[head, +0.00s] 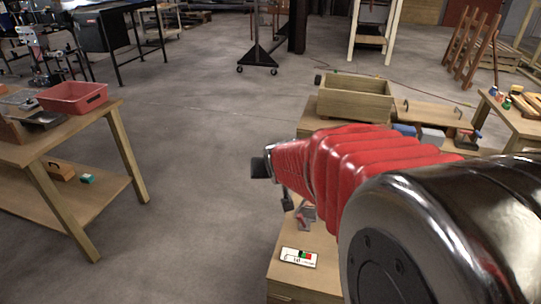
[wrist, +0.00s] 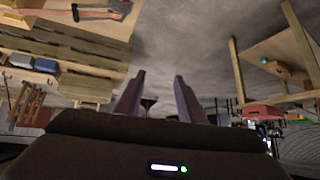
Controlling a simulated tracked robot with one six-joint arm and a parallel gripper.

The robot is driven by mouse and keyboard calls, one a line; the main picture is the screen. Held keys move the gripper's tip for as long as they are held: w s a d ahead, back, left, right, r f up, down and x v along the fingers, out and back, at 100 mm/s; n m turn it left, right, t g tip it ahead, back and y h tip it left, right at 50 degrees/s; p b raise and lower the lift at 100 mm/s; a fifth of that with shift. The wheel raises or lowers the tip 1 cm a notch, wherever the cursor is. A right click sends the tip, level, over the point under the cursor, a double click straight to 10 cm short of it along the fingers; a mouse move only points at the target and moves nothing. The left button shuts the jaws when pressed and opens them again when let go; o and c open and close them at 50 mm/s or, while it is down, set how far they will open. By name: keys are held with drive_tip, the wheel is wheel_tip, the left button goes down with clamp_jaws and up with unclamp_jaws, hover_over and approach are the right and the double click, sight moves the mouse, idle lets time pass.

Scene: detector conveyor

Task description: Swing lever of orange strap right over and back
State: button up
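My gripper (wrist: 160,76) shows in the wrist view with its two dark fingers apart and nothing between them. In the head view my red-sleeved arm reaches over a wooden bench (head: 278,272) and hides much of it. A small grey and reddish fixture (head: 306,214) stands on that bench, partly behind my arm. In the wrist view, which looks upside down, a grey piece with an orange-red bar (wrist: 100,13) lies on wood at the top left, apart from my fingers. It may be the lever with the orange strap; I cannot tell its position clearly.
A white card (head: 299,257) with red and green marks lies on the bench. A wooden box (head: 355,98) stands behind my arm. A table with a red tray (head: 73,97) is at the left. Open floor (head: 195,170) lies between the table and bench.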

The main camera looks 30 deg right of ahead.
drive_tip(key=w+d+f+m+t+h, duration=0.1)
drive_tip(key=w+d+f+m, duration=0.15)
drive_tip(key=d+f, duration=0.75)
drive_tip(key=w+d+f+m+t+h, duration=0.1)
drive_tip(key=d+f+m, duration=0.35)
drive_tip(key=d, duration=0.85)
drive_tip(key=s+d+f+m+t, duration=0.1)
drive_tip(key=s+d+f, duration=0.2)
drive_tip(key=f, duration=0.3)
drive_tip(key=s+d+f+m+t+h, duration=0.1)
drive_tip(key=s+d+f+m, duration=0.1)
drive_tip(key=s+f, duration=0.3)
drive_tip(key=s+d+f+m+t+h, duration=0.1)
drive_tip(key=s+d+f, duration=0.3)
drive_tip(key=f, duration=0.3)
drive_tip(key=shift+s+d+f+m, duration=0.15)
drive_tip(key=shift+f+m, duration=0.1)
drive_tip(key=shift+m, duration=0.05)
drive_tip(key=x, duration=1.3)
drive_tip(key=shift+w+d, duration=0.1)
drive_tip(key=shift+w, duration=0.35)
drive_tip(key=shift+c, duration=0.4)
